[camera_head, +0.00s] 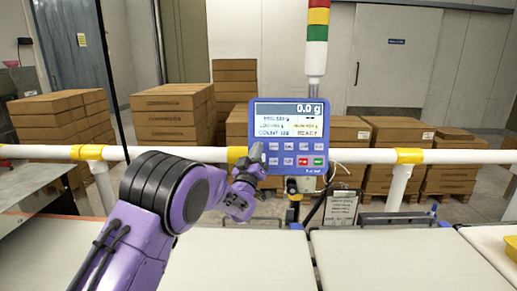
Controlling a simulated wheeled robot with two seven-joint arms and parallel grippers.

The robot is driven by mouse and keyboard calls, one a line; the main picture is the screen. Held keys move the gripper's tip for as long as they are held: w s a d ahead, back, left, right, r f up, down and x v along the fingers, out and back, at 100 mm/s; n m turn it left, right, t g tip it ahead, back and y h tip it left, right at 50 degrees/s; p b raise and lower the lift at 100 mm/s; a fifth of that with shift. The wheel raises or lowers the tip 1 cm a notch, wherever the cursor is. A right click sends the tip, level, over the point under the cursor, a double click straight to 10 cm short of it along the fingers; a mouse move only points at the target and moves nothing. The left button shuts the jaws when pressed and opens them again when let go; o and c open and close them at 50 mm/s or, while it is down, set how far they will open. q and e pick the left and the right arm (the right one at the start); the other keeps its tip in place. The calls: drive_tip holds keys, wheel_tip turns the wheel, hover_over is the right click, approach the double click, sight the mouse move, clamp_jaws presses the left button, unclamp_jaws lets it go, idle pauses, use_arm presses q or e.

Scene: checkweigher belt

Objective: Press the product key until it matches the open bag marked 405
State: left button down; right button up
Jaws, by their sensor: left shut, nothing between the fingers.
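The blue control panel (289,135) stands upright on a post behind the belts. Its screen (288,120) shows 0.0 g at the top and READY at the lower right; the smaller lines are too blurred to read surely. Two rows of keys (297,153) lie below the screen, one green and one red; their labels are not legible. My left gripper (256,163) is shut and empty at the panel's lower left, overlapping its edge in the picture. I cannot tell whether it touches a key. No bag marked 405 is visible. My right gripper is out of view.
A white rail (365,156) with yellow joints crosses behind. A red, yellow and green light tower (317,35) rises above the panel. Stacked cartons (171,115) stand behind. A yellow object (508,243) shows at the right edge.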

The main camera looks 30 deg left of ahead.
use_arm(q)
drive_tip(key=shift+w+a+f, duration=0.1)
drive_tip(key=shift+w+a, duration=0.05)
drive_tip(key=shift+w, duration=0.15)
idle(0.7)
drive_tip(key=shift+s, duration=0.1)
drive_tip(key=shift+s+d+r, duration=0.25)
drive_tip(key=shift+s+d, duration=0.15)
drive_tip(key=shift+s, duration=0.25)
drive_tip(key=s, duration=0.1)
drive_tip(key=s+d+r, duration=0.1)
drive_tip(key=s, duration=0.1)
drive_tip(key=s+d, duration=0.1)
drive_tip(key=shift+s+r, duration=0.15)
drive_tip(key=shift+r, duration=0.05)
drive_tip(key=shift+f, duration=0.1)
idle(1.7)
